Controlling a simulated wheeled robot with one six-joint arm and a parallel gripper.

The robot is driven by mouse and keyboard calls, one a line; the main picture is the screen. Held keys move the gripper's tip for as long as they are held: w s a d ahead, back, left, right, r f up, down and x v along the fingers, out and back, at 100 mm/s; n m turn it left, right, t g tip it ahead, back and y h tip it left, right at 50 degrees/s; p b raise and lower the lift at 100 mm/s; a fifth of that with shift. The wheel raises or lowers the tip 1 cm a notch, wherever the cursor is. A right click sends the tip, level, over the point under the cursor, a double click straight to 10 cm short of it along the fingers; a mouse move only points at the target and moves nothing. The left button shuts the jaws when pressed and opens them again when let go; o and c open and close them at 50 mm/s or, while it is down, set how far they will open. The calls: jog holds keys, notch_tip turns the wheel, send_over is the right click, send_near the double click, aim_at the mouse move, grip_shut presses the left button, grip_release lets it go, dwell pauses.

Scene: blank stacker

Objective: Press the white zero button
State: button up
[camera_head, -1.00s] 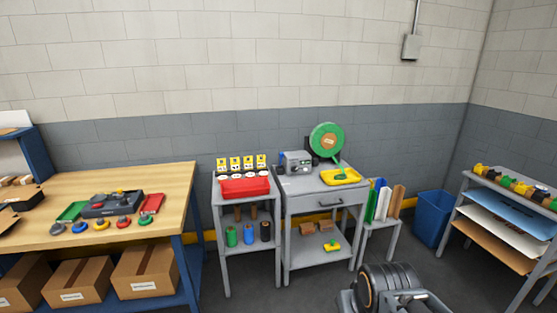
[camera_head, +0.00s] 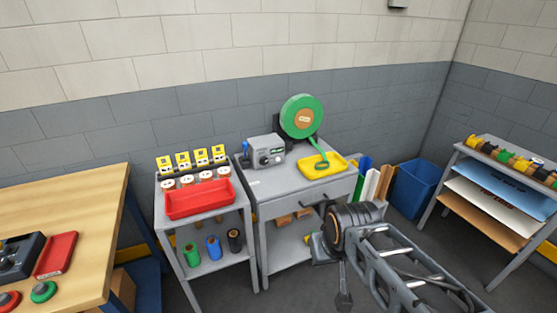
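A grey box-shaped device (camera_head: 265,152) with a dark front and a round knob stands on the grey workbench (camera_head: 285,190). I cannot make out a white zero button on it at this size. A small pale mark lies on the bench top in front of the device. My arm shows at the lower right, in front of the bench. My gripper (camera_head: 343,299) seems to be the small dark end hanging low below the arm's black joint, well apart from the device. Its fingers are too small to tell open or shut.
A green disc (camera_head: 300,117) with a green arm stands over a yellow tray (camera_head: 322,168) right of the device. A wooden table (camera_head: 75,200) is at left, a blue bin (camera_head: 417,187) and rack at right.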

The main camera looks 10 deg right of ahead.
jog(key=shift+d, duration=0.15)
grip_shut()
dwell(0.4)
dwell(1.3)
